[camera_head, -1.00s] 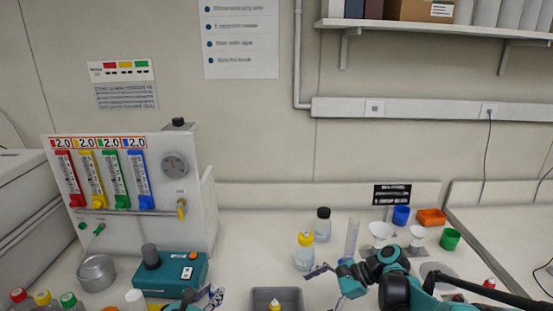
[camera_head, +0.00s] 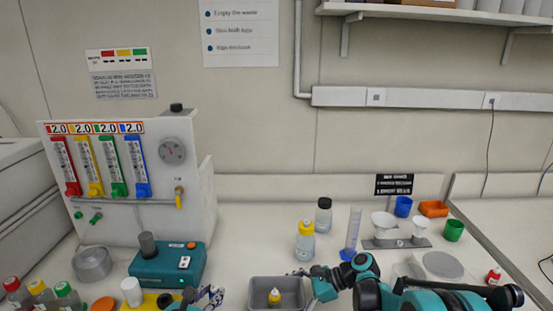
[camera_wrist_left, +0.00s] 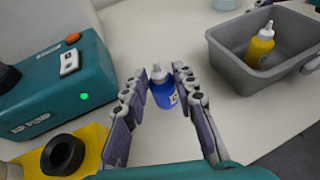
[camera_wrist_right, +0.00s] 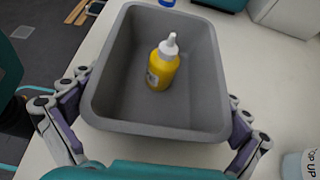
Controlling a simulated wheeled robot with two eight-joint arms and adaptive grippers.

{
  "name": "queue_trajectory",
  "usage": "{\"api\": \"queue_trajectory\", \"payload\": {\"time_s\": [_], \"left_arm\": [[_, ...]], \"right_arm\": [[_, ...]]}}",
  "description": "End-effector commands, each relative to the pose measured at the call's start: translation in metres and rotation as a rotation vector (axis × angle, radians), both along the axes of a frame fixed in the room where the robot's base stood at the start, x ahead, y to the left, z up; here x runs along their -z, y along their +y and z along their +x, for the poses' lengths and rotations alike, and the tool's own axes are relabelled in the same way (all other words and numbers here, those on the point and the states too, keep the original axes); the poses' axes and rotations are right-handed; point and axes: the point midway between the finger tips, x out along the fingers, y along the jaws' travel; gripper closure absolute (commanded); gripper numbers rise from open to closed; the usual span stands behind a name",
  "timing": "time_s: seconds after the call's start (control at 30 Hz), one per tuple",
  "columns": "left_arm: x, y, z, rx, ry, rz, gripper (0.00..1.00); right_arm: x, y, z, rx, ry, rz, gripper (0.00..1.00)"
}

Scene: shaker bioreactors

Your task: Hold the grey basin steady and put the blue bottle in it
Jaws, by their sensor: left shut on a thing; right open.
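The grey basin (camera_head: 262,301) stands on the bench at the bottom middle of the head view, with a yellow bottle (camera_head: 274,296) in it. The basin fills the middle of the right wrist view (camera_wrist_right: 110,110). My right gripper (camera_head: 306,274) is open, its fingers spread on either side of the basin's near end. The blue bottle (camera_wrist_left: 166,93), white-capped and upright, is between the fingers of my left gripper (camera_wrist_left: 158,82), which is shut on it. It is left of the basin in the left wrist view. In the head view my left gripper (camera_head: 212,297) is partly cut off and hides the bottle.
A teal air pump (camera_head: 168,265) stands left of my left gripper. Bottles with yellow (camera_head: 305,241) and black caps (camera_head: 323,217) stand behind the basin. A cylinder (camera_head: 351,234) and a funnel rack (camera_head: 396,240) are to the right.

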Motion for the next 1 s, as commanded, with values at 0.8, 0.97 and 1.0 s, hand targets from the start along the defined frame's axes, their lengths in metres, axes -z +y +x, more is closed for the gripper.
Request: {"api": "queue_trajectory", "payload": {"time_s": [0.8, 0.97, 1.0], "left_arm": [[0.0053, 0.0000, 0.0001, 0.000, 0.000, 0.000, 0.96], [0.0054, 0.0000, 0.0000, 0.000, 0.000, 0.000, 0.96], [0.0052, -0.0004, 0.0002, 0.000, 0.000, 0.000, 0.96]], "right_arm": [[0.0060, 0.0112, 0.0001, 0.000, -0.001, -0.001, 0.24], [0.0062, 0.0111, 0.0000, 0.000, -0.001, -0.001, 0.24], [0.0063, 0.0110, 0.0000, 0.000, -0.001, -0.001, 0.24]]}}
